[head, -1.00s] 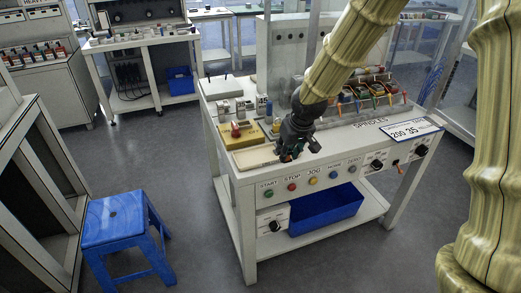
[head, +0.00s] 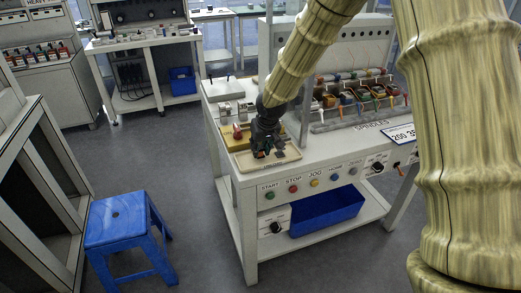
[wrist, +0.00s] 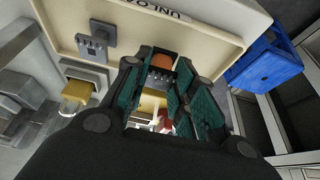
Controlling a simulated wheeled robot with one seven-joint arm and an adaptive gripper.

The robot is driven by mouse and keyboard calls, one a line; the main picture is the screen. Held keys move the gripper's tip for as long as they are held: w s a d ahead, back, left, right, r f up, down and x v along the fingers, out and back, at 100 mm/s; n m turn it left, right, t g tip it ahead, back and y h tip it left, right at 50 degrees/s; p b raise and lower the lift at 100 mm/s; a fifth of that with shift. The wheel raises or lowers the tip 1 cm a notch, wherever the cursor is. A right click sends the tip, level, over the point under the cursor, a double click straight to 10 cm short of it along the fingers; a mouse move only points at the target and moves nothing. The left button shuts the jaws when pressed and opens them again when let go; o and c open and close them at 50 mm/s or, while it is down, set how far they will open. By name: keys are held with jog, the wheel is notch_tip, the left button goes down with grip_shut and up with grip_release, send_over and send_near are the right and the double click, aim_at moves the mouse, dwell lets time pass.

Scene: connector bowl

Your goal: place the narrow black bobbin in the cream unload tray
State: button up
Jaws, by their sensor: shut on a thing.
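The cream unload tray (head: 291,154) lies at the front left corner of the machine table. In the wrist view its cream surface (wrist: 205,38) and lettered edge fill the top. My gripper (head: 262,152) points down over the tray's left part. Its teal-lined fingers (wrist: 163,92) are shut on the narrow black bobbin, which is mostly hidden. Only a dark and orange-brown bit of it (wrist: 160,63) shows between the fingertips in the wrist view. I cannot tell whether the bobbin touches the tray.
A yellow block with a red piece (head: 238,132) stands just behind the tray. Small metal blocks (head: 226,110) are behind that. A row of coloured spools (head: 355,95) stands to the right. A blue bin (head: 327,209) is on the shelf below. A blue stool (head: 117,222) stands at the left.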

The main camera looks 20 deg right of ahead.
jog(key=shift+f, duration=0.65)
jog(key=shift+f, duration=0.15)
jog(key=o, duration=0.9)
jog(key=shift+c, duration=0.2)
jog(key=v, duration=1.2)
